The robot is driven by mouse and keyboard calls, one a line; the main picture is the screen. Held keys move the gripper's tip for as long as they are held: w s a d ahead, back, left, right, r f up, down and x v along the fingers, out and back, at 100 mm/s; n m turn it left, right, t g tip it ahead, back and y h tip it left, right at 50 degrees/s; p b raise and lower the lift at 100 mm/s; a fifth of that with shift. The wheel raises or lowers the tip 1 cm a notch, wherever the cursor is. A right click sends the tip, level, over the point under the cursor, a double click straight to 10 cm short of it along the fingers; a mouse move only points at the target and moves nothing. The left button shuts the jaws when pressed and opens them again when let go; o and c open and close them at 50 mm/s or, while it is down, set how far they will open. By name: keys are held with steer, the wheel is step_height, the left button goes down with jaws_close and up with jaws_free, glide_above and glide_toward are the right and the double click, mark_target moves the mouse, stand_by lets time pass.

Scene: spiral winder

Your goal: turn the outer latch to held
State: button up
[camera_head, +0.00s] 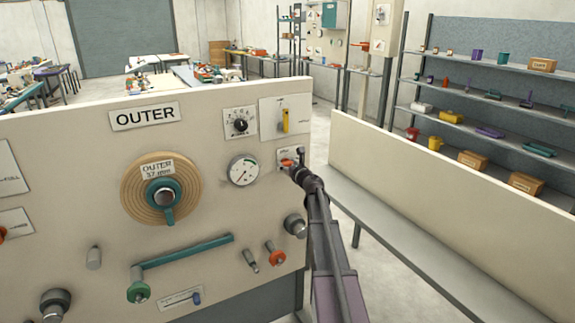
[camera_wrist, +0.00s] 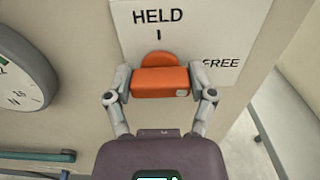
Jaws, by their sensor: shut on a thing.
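The outer latch is an orange handle (camera_head: 287,163) on a small white label plate at the right edge of the OUTER panel. In the wrist view the orange latch (camera_wrist: 158,81) sits between the two fingers of my gripper (camera_wrist: 160,84), which is shut on it from both sides. A rounded orange part shows above the block. The plate (camera_wrist: 195,20) reads HELD with a tick above the latch and FREE to its right. Which mark the latch points at is hard to tell. My gripper (camera_head: 297,170) partly hides the latch in the head view.
A pressure gauge (camera_head: 242,170) is left of the latch, and a yellow lever (camera_head: 284,120) is above it. A grey knob (camera_head: 295,225) is below. A teal bar (camera_head: 185,251) crosses the lower panel. A cream wall (camera_head: 440,185) stands to the right, with a gap between.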

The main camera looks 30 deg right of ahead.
steer(key=shift+n, duration=0.4)
steer(key=n, duration=0.8)
steer(key=shift+a, duration=0.1)
steer(key=n, duration=0.4)
steer(key=shift+w+f, duration=0.1)
steer(key=n, duration=0.5)
stand_by(0.4)
steer(key=o, duration=1.1)
steer(key=shift+f, duration=0.1)
steer(key=shift+c, duration=0.2)
steer(key=shift+a, duration=0.1)
